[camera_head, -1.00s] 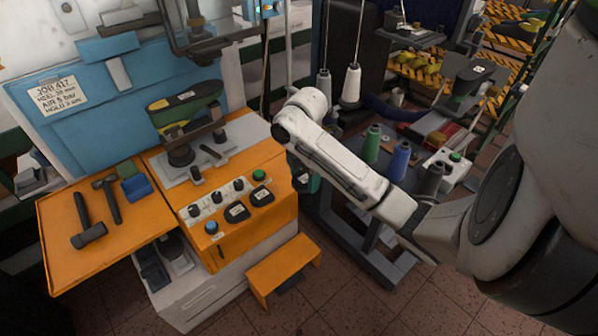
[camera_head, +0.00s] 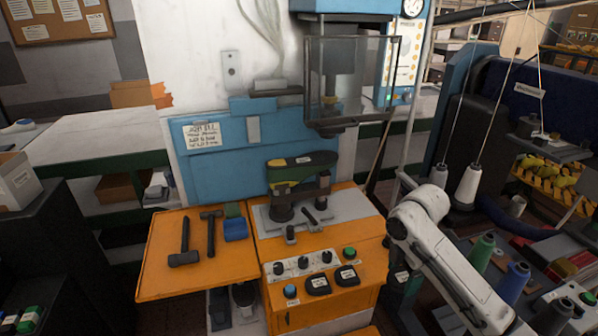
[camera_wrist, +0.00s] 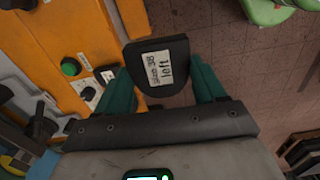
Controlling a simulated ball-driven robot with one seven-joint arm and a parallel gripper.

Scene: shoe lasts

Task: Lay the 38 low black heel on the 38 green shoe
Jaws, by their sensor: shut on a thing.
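My gripper (camera_wrist: 162,72) shows in the wrist view, its two green fingers shut on either side of a black heel (camera_wrist: 160,48). The heel bears a white label reading 38 left. In the head view a dark green and yellow shoe (camera_head: 303,168) sits sole up on the orange machine, with a small label too small to read. The heel is apart from the shoe.
The orange machine (camera_head: 328,236) has knobs and buttons on its front, with a clear guard (camera_head: 349,80) above the shoe. Hammers (camera_head: 184,244) and a blue block (camera_head: 235,229) lie on its left shelf. Thread spools (camera_head: 481,252) stand at right.

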